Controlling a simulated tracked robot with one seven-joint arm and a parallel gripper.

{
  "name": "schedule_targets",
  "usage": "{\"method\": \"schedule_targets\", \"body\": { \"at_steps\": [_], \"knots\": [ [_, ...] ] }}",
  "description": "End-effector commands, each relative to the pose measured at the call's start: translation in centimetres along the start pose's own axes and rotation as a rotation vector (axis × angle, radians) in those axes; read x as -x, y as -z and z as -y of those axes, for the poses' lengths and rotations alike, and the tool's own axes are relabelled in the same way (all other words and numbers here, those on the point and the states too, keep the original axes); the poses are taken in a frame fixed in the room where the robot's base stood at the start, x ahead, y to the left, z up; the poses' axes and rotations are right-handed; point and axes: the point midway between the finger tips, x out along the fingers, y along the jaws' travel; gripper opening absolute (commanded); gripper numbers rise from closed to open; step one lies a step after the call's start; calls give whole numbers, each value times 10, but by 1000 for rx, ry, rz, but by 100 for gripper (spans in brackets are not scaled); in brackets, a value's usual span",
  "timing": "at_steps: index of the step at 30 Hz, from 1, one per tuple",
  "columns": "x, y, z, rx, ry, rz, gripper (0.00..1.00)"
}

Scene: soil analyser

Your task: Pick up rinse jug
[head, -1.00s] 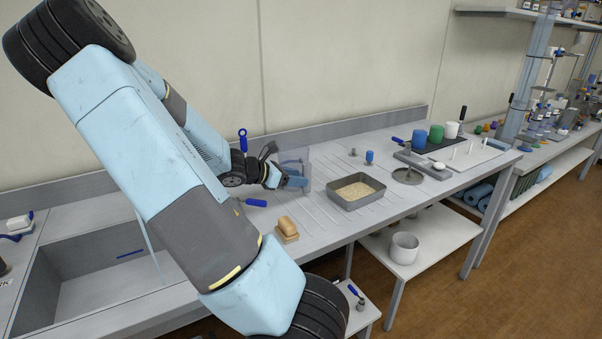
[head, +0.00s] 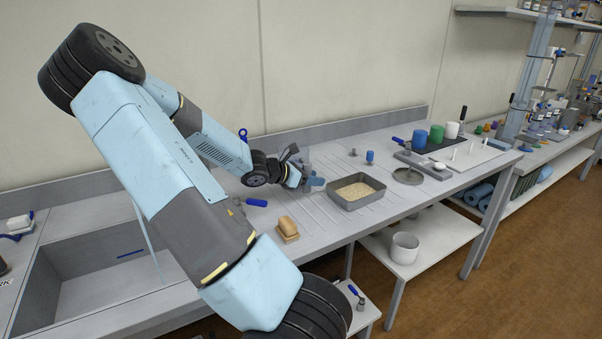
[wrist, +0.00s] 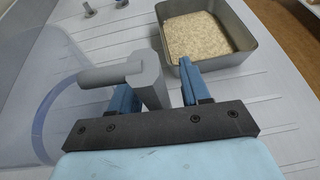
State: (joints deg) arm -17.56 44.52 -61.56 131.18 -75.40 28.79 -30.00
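The rinse jug, a clear vessel with a grey handle (wrist: 150,80), fills the left of the wrist view. Its see-through body has a bluish rim band. My gripper (wrist: 157,90) has its two blue fingers apart, with the upright part of the handle between them. The handle is close to the left finger, and a gap shows to the right finger. In the head view my gripper (head: 314,184) is low over the bench, and the jug is mostly hidden and hard to make out there.
A metal tray of pale grains (head: 365,202) stands just right of my gripper; it also shows in the wrist view (wrist: 232,62). A tan block (head: 287,227) and a blue-handled tool (head: 257,203) lie nearer. A sink (head: 70,250) is at left.

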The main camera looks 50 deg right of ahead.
Motion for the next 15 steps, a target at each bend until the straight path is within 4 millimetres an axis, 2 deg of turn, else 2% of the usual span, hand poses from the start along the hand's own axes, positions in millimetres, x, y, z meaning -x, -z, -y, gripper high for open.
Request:
{"method": "schedule_targets", "body": {
  "at_steps": [1,12,15],
  "knots": [
    [0,0,0,0,0,0,42],
    [0,0,0,0,0,0,6],
    [0,0,0,0,1,0,0]
  ]
}}
